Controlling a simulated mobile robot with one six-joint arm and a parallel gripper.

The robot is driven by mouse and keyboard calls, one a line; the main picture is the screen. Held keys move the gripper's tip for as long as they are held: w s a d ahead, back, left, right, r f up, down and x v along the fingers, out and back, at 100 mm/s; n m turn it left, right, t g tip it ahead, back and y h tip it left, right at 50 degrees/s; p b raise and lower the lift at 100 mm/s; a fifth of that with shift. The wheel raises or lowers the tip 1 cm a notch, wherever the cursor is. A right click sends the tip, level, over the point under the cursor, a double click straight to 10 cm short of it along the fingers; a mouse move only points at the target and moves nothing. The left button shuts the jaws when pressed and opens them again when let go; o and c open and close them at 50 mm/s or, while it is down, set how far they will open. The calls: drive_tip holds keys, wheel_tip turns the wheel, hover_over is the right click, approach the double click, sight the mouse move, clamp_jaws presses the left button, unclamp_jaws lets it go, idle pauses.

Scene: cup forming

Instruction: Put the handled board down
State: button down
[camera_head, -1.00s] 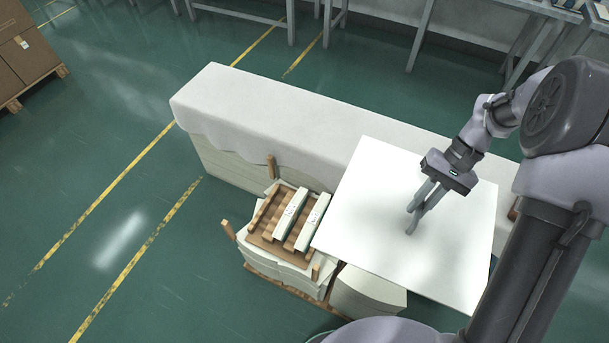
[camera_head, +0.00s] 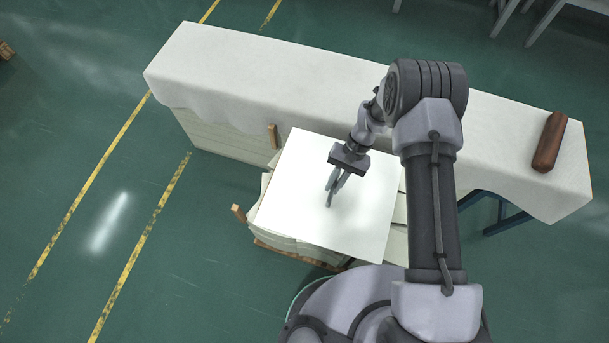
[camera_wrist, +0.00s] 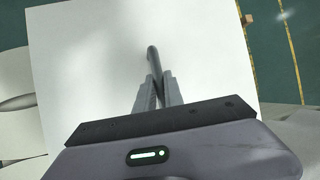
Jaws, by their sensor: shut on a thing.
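The handled board is a large white square board (camera_head: 305,170), tilted a little in the head view, over the paper stacks in front of the long cloth-covered table. It fills most of the wrist view (camera_wrist: 80,80). My gripper (camera_head: 331,193) is above the middle of the board. In the wrist view its fingers (camera_wrist: 160,85) are shut on the board's grey handle (camera_wrist: 152,58). The board hides most of what is under it, so I cannot tell whether it touches the stack.
The long table (camera_head: 290,75) with a white cloth runs behind the board. A brown roller-like object (camera_head: 549,142) lies at its right end. Paper stacks (camera_head: 278,242) show under the board, with wooden posts (camera_head: 238,213) beside them. Green floor (camera_head: 80,120) is free at left.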

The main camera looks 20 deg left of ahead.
sight(305, 172)
drive_tip(key=a+b, duration=0.1)
drive_tip(key=a, duration=0.2)
drive_tip(key=w+a+b, duration=0.1)
drive_tip(key=a, duration=0.2)
drive_tip(key=a+f+b, duration=0.1)
drive_tip(key=a, duration=0.3)
drive_tip(key=shift+w, duration=0.35)
drive_tip(key=f+b, duration=0.3)
drive_tip(key=f, duration=0.1)
drive_tip(key=shift+a, duration=0.35)
drive_tip(key=shift+r, duration=0.3)
drive_tip(key=c, duration=1.5)
unclamp_jaws()
drive_tip(key=shift+f, duration=0.15)
drive_tip(key=shift+o, duration=0.2)
